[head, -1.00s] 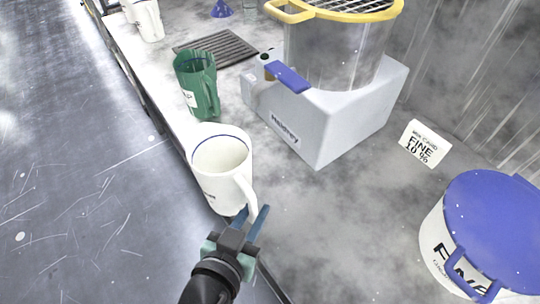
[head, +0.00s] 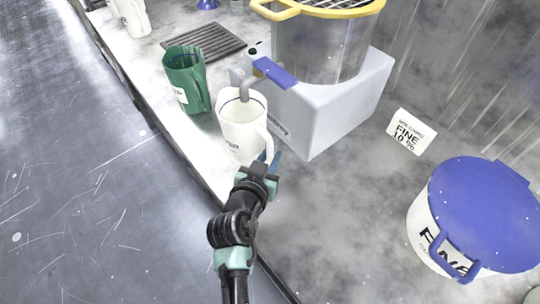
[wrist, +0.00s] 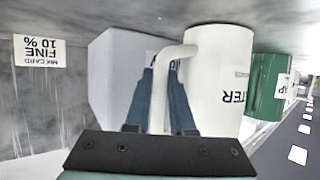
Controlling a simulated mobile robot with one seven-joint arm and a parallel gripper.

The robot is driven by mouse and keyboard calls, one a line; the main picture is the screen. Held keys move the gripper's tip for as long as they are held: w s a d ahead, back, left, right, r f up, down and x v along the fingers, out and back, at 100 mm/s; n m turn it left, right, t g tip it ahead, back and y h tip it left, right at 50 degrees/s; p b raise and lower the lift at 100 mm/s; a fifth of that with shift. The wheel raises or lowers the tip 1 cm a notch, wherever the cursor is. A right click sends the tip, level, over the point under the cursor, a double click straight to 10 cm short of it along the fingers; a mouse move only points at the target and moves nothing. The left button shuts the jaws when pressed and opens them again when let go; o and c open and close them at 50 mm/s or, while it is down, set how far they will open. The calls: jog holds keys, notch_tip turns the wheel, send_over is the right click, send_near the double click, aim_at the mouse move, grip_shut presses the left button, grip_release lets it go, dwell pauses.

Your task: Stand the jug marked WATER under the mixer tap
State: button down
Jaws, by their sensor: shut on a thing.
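The white jug (head: 240,132) with a blue rim is beside the mixer's front corner. In the wrist view, the picture is upside down and part of its WATER lettering shows on the jug (wrist: 222,60). My gripper (head: 268,163) is shut on the jug's handle, with a blue finger on each side of it in the wrist view (wrist: 163,85). The mixer (head: 325,110) has a grey tap spout (head: 244,90) that overlaps the jug's mouth in the head view. The jug looks upright; whether its base touches the bench is hard to tell.
A green jug (head: 186,78) stands just left of the white jug. A dark drain grate (head: 203,42) lies behind. A blue tap lever (head: 275,72) juts out above. A FINE card (head: 410,132) and blue-lidded tub (head: 485,215) are right. The bench's front edge is close.

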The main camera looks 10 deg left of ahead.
jog(key=shift+f, duration=0.2)
jog(key=c, duration=0.8)
grip_release()
jog(key=shift+o, duration=0.2)
jog(key=shift+r, duration=0.1)
